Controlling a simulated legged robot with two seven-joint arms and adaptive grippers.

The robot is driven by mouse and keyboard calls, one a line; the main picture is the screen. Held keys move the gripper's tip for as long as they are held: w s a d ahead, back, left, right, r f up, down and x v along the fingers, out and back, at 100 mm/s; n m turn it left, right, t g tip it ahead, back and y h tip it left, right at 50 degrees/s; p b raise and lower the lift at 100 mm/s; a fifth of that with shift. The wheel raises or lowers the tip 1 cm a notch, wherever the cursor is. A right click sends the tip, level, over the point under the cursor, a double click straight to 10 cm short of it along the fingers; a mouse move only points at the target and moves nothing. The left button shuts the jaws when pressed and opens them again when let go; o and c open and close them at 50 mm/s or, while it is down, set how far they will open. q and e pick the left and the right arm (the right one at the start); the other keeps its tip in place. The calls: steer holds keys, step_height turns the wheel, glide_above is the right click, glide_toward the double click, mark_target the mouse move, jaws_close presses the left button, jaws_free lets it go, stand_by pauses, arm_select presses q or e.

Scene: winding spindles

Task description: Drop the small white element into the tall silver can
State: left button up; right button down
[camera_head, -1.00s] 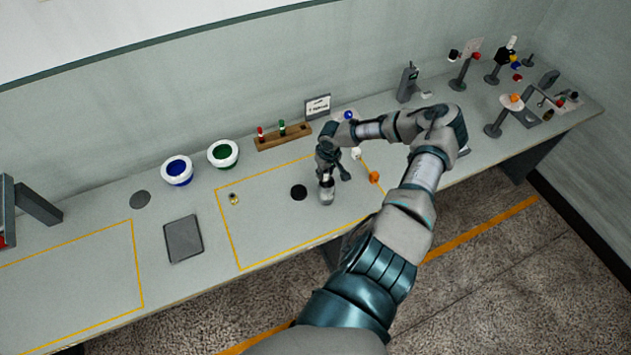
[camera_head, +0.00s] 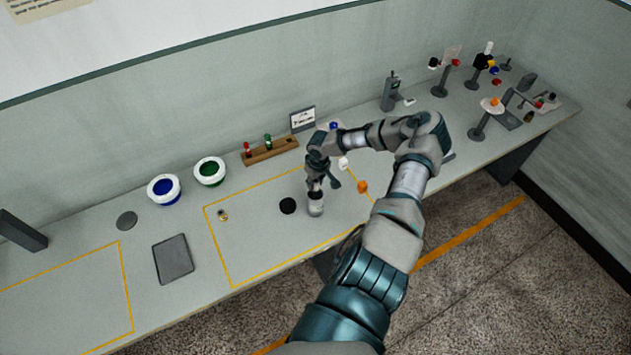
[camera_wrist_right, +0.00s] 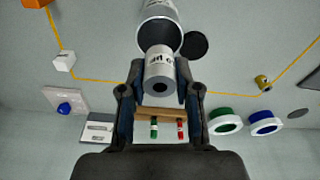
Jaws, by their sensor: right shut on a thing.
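My right gripper (camera_head: 316,188) is above the tall silver can (camera_head: 316,210) on the bench, inside the yellow outline. In the right wrist view its fingers (camera_wrist_right: 160,88) are shut on the small white element (camera_wrist_right: 159,68), a pale grey-white cylinder with dark lettering and a dark hole in its near end. The can also shows there (camera_wrist_right: 160,10), with its dark open mouth just beyond the element and partly covered by it. Whether the element's far end is inside the mouth I cannot tell. In the head view the element is hard to make out. My left gripper is not in view.
A black disc (camera_head: 287,205) lies left of the can. A white block (camera_head: 343,163) and an orange block (camera_head: 362,187) are at the right. A wooden rack (camera_head: 270,150), green bowl (camera_head: 209,171) and blue bowl (camera_head: 164,189) stand behind. A small brass piece (camera_head: 222,215) lies left.

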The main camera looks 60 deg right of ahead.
mark_target(315, 189)
steer(key=shift+f, duration=0.15)
steer(key=shift+f+b, duration=0.55)
steer(key=shift+f, duration=1.75)
steer(key=c, duration=0.7)
jaws_free()
steer(key=shift+c, duration=0.2)
steer(key=shift+r+p, duration=0.55)
steer(key=shift+r, duration=1.95)
